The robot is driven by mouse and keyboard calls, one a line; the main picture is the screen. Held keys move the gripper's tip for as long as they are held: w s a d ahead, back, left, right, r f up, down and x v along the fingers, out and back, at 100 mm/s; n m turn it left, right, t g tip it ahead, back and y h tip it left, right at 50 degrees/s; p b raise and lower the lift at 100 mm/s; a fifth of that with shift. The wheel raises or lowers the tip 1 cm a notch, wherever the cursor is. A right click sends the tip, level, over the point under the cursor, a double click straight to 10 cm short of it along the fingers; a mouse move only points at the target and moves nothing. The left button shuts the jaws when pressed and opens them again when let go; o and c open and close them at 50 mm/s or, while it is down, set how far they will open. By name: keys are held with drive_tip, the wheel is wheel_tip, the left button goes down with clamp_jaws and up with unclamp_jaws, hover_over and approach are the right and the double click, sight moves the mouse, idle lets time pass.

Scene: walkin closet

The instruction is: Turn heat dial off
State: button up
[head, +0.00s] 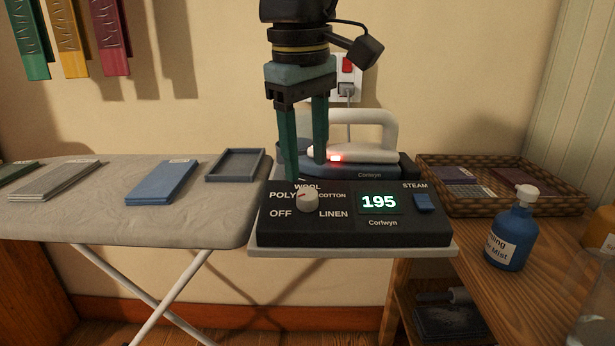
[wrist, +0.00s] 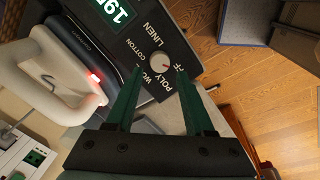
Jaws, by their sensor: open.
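The heat dial (head: 308,200) is a round pale knob on the front of the black iron station (head: 345,232). The labels OFF, POLY, WOOL, COTTON and LINEN surround it. A small reddish mark shows on the dial, but I cannot tell surely which label it points to. The green display (head: 379,202) reads 195. My gripper (head: 305,172) is open and empty, fingers pointing down, above and a little behind the dial. In the wrist view the dial (wrist: 160,65) lies just beyond the spread fingertips (wrist: 159,73), apparently untouched.
The iron (head: 355,150), with a lit red light, rests right behind the panel, close to my fingers. A blue bottle (head: 512,230) and a wicker tray (head: 480,205) stand right. The ironing board (head: 100,215) extends left.

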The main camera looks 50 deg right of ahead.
drive_tip(key=r, duration=0.5)
drive_tip(key=shift+s+a, duration=0.15)
drive_tip(key=shift+a, duration=0.25)
